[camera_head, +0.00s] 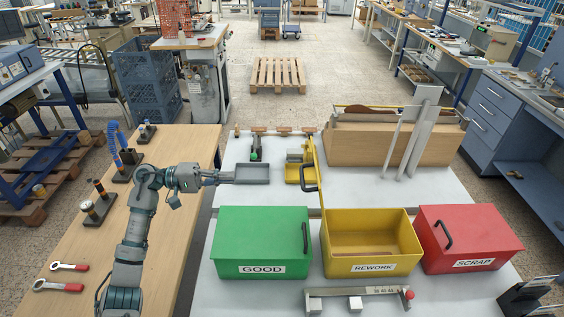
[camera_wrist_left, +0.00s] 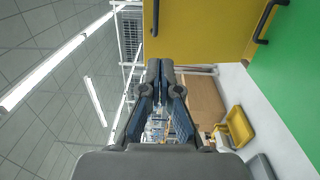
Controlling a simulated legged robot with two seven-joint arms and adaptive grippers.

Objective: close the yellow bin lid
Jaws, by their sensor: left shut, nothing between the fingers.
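The yellow bin (camera_head: 373,225), labelled REWORK, stands between the green and red bins with its inside showing empty. Its yellow lid (camera_head: 317,168) stands upright, almost edge-on, along the bin's left side. A dark handle (camera_head: 309,188) is on the lid's left face. In the left wrist view the lid (camera_wrist_left: 200,28) fills the upper part, with its handle (camera_wrist_left: 264,20) near the top. My left gripper (camera_head: 228,177) is shut and empty, above the table behind the green bin, left of the lid and apart from it. Its fingers (camera_wrist_left: 160,66) show closed together in the wrist view.
The closed green bin (camera_head: 262,240) is left of the yellow bin, the closed red bin (camera_head: 468,238) right. Behind are a grey tray (camera_head: 252,173), a small yellow tray (camera_head: 292,173) and a wooden box (camera_head: 390,140). A bar tool (camera_head: 358,292) lies in front.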

